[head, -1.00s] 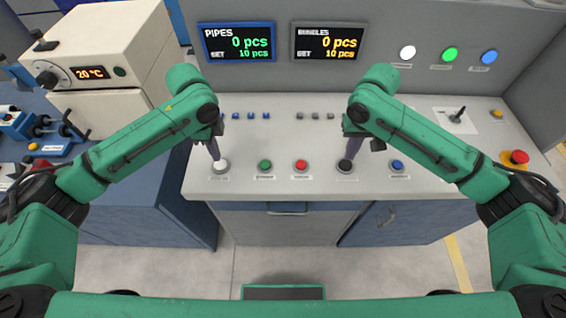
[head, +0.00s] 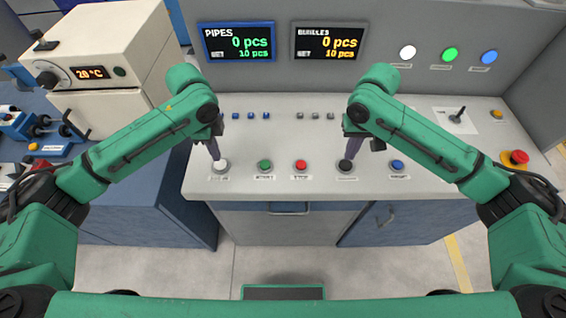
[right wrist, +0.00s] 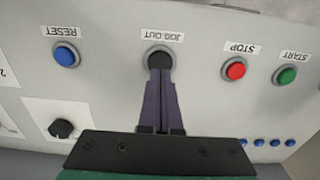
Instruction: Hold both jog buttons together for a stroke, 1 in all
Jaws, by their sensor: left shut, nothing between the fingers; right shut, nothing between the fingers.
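The white jog button (head: 221,166) is at the left of the row on the console. My left gripper (head: 215,156) is shut and empty, pointing down with its tips at this button. The black jog button (head: 345,167) is right of the red one; the right wrist view shows it (right wrist: 158,57) labelled "JOG OUT". My right gripper (head: 348,156) is shut and empty, its tips over the near part of the black button in the right wrist view (right wrist: 160,75). I cannot tell whether either button is pressed in.
Between the jog buttons are a green START button (head: 265,165) and a red STOP button (head: 301,166). A blue RESET button (head: 397,165) is to the right. A red emergency stop (head: 519,157) is at the far right. The pipes display (head: 238,43) and bundles display (head: 328,42) read 0 pcs.

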